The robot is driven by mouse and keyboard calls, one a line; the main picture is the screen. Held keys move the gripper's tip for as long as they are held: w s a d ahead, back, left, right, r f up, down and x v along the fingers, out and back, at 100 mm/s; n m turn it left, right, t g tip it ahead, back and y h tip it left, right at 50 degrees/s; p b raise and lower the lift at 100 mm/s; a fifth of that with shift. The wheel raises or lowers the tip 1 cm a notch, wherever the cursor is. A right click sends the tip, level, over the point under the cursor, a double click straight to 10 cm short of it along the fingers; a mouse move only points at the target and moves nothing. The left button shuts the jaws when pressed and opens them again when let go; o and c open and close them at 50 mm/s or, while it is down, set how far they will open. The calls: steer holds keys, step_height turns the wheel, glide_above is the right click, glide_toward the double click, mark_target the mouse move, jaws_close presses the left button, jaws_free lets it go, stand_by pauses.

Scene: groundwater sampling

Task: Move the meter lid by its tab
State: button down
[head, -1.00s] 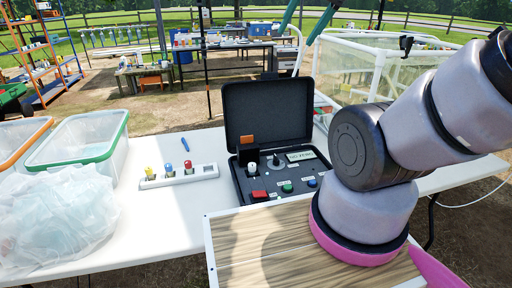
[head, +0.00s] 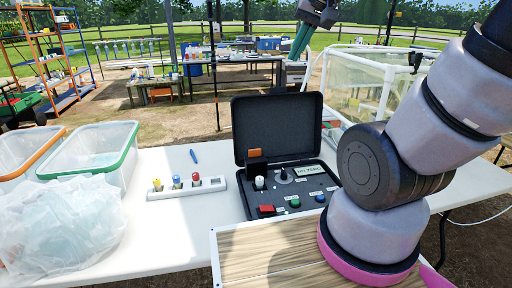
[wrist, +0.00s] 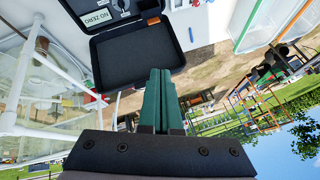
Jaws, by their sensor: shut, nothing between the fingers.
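The meter is a black case on the white table with its lid (head: 277,128) standing open, roughly upright. An orange tab (head: 255,153) is at the lower left of the lid in the head view. In the wrist view the lid (wrist: 135,55) shows its dark inside, with the tab (wrist: 153,21) near the top. The meter's display (head: 309,171) reads NO ZERO. My gripper (head: 301,44) is beyond and above the lid in the head view, apart from it. Its green fingers (wrist: 156,72) are shut together and empty.
A white holder (head: 188,190) with yellow, blue and red capped items is left of the meter, near a blue pen (head: 193,156). Clear tubs (head: 90,160) and a plastic bag (head: 65,220) are farther left. A wooden board (head: 270,255) is in front. A white-framed enclosure (head: 365,85) stands behind right.

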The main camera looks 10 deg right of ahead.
steer(key=w+a+f+n+g, duration=0.1)
steer(key=w+a+f, duration=0.1)
steer(key=w+f, duration=0.95)
steer(key=w+a+f+n, duration=0.1)
steer(key=w+f, duration=0.3)
steer(key=f, duration=0.4)
steer(key=w+a+f+h, duration=0.1)
steer(key=w+f, duration=0.4)
steer(key=f, duration=0.3)
steer(key=w+f+n+g+h, duration=0.1)
steer(key=w+f, duration=0.3)
steer(key=f, duration=0.4)
steer(key=shift+w+a+f+n, duration=0.2)
steer(key=shift+w+a+n, duration=0.1)
steer(key=shift+a, duration=0.1)
steer(key=shift+s, duration=2)
